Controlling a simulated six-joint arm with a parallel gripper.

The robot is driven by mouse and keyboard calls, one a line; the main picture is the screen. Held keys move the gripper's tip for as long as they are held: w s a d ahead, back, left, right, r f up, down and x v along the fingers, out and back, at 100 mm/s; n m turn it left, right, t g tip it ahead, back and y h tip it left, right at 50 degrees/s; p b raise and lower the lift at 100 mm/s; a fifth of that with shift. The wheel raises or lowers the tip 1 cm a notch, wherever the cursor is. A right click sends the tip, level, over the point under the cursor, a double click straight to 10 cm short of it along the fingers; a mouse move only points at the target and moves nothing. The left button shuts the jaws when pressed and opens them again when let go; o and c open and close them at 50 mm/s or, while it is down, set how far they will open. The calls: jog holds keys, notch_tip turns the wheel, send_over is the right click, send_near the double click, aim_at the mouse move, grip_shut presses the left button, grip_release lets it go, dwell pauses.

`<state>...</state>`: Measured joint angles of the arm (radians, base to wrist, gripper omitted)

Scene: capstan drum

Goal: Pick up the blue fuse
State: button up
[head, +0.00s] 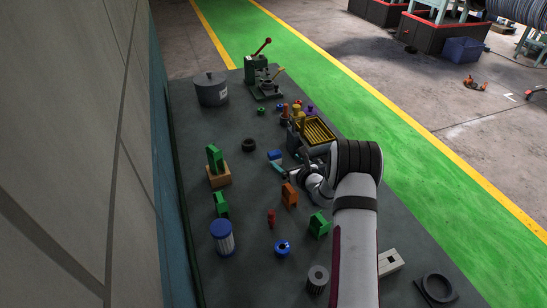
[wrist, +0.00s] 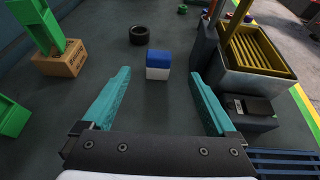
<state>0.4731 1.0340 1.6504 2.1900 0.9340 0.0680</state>
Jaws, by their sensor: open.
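A small block with a blue top and a white lower part, which I take to be the blue fuse (wrist: 158,64), stands on the dark table. In the head view the blue fuse (head: 275,154) is just beyond my gripper (head: 280,168). In the wrist view my gripper (wrist: 160,90) is open, with its teal fingers wide apart and nothing between them. The fuse lies straight ahead of the gap, slightly past the fingertips, and is not touched. Its far side is hidden.
A dark bin with a yellow slatted tray (wrist: 262,52) stands close on the right. A black ring (wrist: 143,35) lies behind the fuse. A green piece on a brown block (wrist: 60,63) is on the left. The table between the fingers is clear.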

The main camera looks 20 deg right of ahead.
aim_at(276, 155)
jog(key=x, duration=0.7)
jog(key=shift+w+a+f, duration=0.1)
jog(key=shift+w+f, duration=0.1)
grip_shut()
